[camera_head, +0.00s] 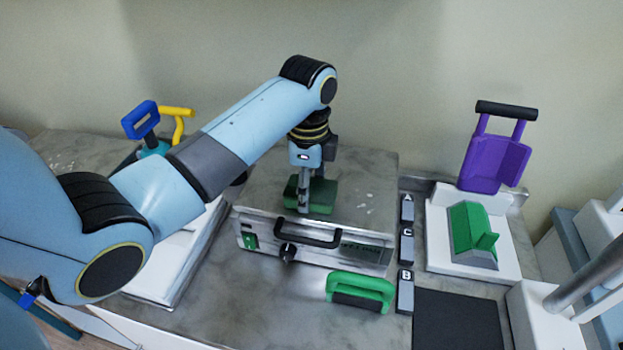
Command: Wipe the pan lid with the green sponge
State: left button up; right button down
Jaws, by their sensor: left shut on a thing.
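My left gripper (305,204) reaches down over a grey box-like unit and is shut on a green block (325,193), which looks like the green sponge. The fingers hide part of the block. The block is at the top of the unit, behind its front panel; I cannot tell whether it touches the surface. I cannot make out a pan lid with certainty. My right gripper is not in view.
The unit's front (338,257) has a black handle and knob. Before it lies a green handled tool (360,290). Grey blocks marked A, C and B (406,292) stand to the right, near a dark mat (457,320) and a purple holder (494,160).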

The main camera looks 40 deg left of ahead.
pick_arm(q)
jog(key=shift+s+d, duration=0.3)
jog(key=shift+s, duration=0.35)
jog(key=shift+w, duration=0.1)
jog(key=shift+r, duration=3)
jog(key=shift+r, duration=1.5)
